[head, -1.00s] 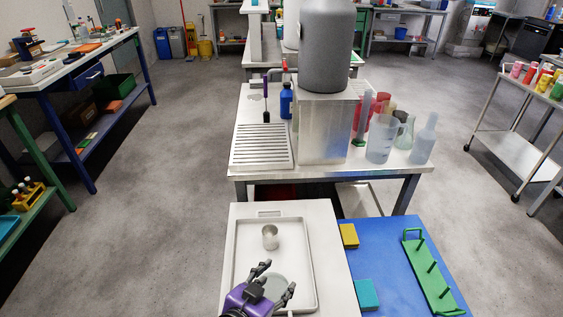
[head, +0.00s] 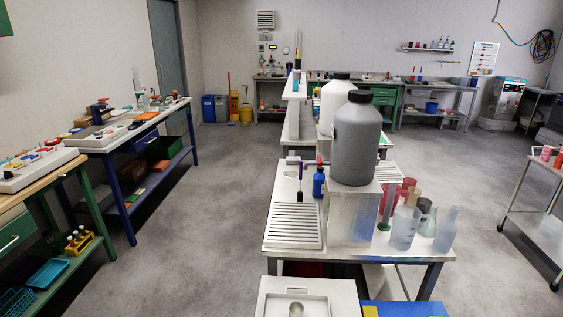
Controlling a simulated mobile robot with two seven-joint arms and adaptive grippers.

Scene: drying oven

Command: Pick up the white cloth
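I cannot make out a white cloth anywhere in the head view. Neither of my grippers is in view. The near worktop (head: 335,287) shows only at the bottom edge, and most of it is cut off.
The metal table (head: 283,242) ahead holds a slatted rack (head: 294,226), a large grey bottle (head: 357,143) on a metal block (head: 353,215), a blue bottle (head: 318,182) and several glass vessels. Benches line the left, and a trolley (head: 540,205) stands right. Floor (head: 200,225) is open on both sides.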

